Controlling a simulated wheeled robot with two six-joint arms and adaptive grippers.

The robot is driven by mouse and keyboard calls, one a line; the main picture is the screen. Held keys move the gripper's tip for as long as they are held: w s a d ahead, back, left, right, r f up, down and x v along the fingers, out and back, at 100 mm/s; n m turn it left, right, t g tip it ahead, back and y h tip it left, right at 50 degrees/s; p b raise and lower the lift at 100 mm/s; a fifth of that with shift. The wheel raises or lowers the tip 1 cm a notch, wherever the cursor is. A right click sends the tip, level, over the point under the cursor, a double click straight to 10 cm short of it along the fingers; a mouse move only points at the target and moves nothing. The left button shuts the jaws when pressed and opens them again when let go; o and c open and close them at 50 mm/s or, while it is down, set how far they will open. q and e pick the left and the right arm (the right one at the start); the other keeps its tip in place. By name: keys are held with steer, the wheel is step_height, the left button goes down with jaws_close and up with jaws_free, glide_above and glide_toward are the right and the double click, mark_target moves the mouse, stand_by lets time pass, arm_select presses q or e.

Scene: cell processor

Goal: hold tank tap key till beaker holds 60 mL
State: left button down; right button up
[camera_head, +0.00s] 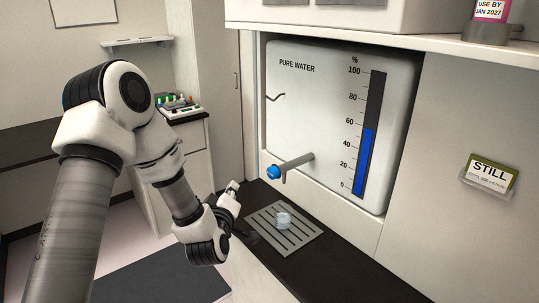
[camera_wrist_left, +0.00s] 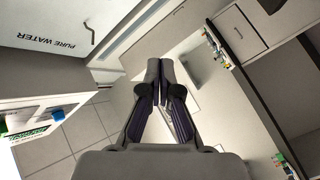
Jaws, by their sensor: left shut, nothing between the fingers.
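The white tank (camera_head: 330,120), labelled PURE WATER, stands behind the counter. Its blue gauge column (camera_head: 364,160) reaches a little above the middle, between 40 and 60 %. The tap (camera_head: 293,166) sticks out below with a blue key (camera_head: 273,172) at its outer end. A small clear beaker (camera_head: 283,220) stands on the slotted drip tray (camera_head: 308,246) below; its water level is too small to read. My left gripper (camera_head: 238,212) is left of the tray, apart from tap and beaker. Its fingers are together and empty in the left wrist view (camera_wrist_left: 165,68). The tank (camera_wrist_left: 45,25) shows there too.
A STILL sign (camera_head: 489,174) hangs on the right wall panel. A shelf (camera_head: 440,45) with a USE BY bottle (camera_head: 491,10) runs above the tank. A side bench (camera_head: 187,112) holds small coloured items at the back left. The dark counter (camera_head: 345,278) in front of the tray is clear.

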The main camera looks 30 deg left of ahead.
mark_target(272, 173)
arm_select(q)
steer(key=shift+w+d+f, duration=0.1)
steer(key=shift+w+f, duration=0.1)
steer(key=shift+f, duration=0.05)
steer(key=shift+w, duration=0.1)
steer(key=w+d+b, duration=0.1)
steer(key=w+d, duration=0.2)
steer(key=w, duration=0.4)
steer(key=shift+w+d, duration=0.15)
steer(key=shift+w, duration=0.25)
steer(key=shift+r, duration=0.1)
stand_by(1.0)
steer(key=shift+w+d, duration=0.15)
steer(key=shift+w, duration=0.25)
